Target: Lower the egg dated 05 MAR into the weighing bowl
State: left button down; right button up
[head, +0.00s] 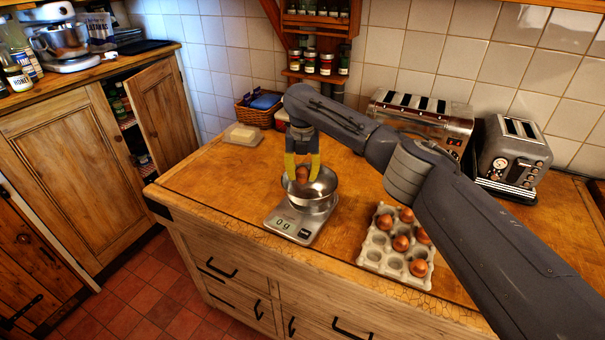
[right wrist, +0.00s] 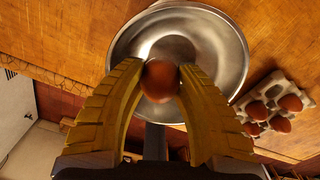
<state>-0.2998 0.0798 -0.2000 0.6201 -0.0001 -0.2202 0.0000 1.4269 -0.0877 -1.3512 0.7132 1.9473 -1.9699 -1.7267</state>
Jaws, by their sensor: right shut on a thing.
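A brown egg (head: 302,174) is held between the yellow fingers of my right gripper (head: 302,168), over the steel weighing bowl (head: 318,196). In the right wrist view the egg (right wrist: 159,80) sits between both fingertips with the bowl (right wrist: 222,50) behind it. I cannot tell whether the egg touches the bowl's bottom. No date shows on it. The bowl stands on a grey scale (head: 290,222) whose display reads 0g. My left gripper is not in view.
A grey egg carton (head: 378,247) with several brown eggs stands right of the scale, under my right arm. Two toasters (head: 425,112) (head: 512,150) stand at the back right. A butter dish (head: 243,135) and a wicker basket (head: 255,113) are at the back left. Counter left of the scale is clear.

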aim_at(302, 183)
jog(key=shift+f, duration=2.05)
dwell(1.3)
jog(key=o, duration=0.8)
